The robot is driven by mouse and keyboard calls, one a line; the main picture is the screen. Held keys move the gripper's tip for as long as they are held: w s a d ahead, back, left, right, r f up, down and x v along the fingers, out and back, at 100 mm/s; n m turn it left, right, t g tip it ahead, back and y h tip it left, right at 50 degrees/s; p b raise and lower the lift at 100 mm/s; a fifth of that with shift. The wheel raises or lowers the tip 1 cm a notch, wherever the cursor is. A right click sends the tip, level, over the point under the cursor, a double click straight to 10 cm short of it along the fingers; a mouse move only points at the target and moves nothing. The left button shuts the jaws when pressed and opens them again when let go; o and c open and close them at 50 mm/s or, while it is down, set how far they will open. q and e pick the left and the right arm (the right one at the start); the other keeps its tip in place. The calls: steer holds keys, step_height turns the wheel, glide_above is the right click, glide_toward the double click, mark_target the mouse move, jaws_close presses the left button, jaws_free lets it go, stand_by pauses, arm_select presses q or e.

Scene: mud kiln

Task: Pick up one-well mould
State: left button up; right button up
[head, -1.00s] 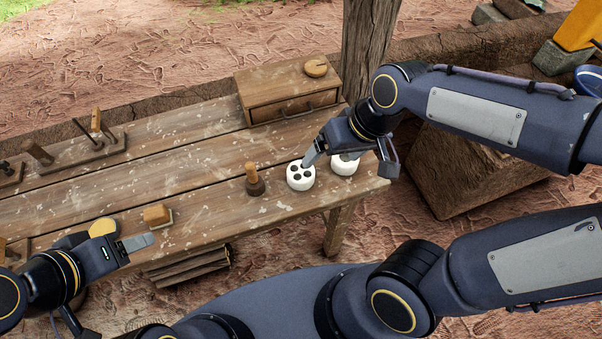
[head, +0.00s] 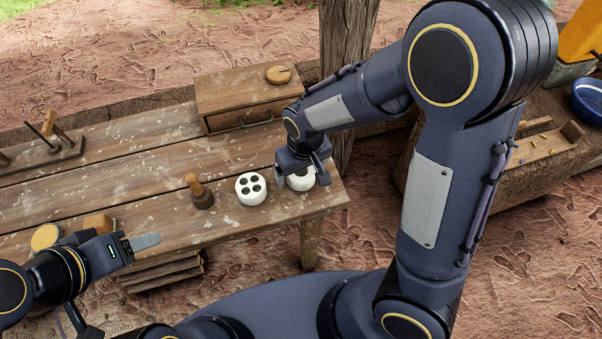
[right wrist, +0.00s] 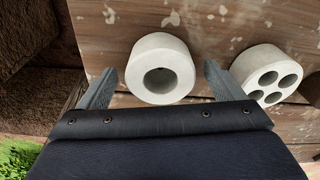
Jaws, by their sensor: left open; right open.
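The one-well mould (right wrist: 160,69) is a white round block with one dark hole, standing on the wooden table near its right end. In the head view the mould (head: 301,183) is partly hidden by my right gripper (head: 304,176). In the right wrist view my right gripper (right wrist: 152,85) is open, with one finger on each side of the mould; whether they touch it I cannot tell. My left gripper (head: 140,243) is open and empty over the table's near left part.
A white mould with several wells (head: 251,189) stands just left of the one-well mould and also shows in the right wrist view (right wrist: 272,75). A wooden-handled stamp (head: 199,192) is further left. A drawer box (head: 240,98) stands behind. The table's middle (head: 110,165) is clear.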

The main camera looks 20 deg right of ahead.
steer(key=shift+f, duration=0.45)
steer(key=shift+c, duration=0.3)
steer(key=c, duration=1.2)
steer(key=shift+o, duration=0.2)
steer(key=shift+r, duration=0.15)
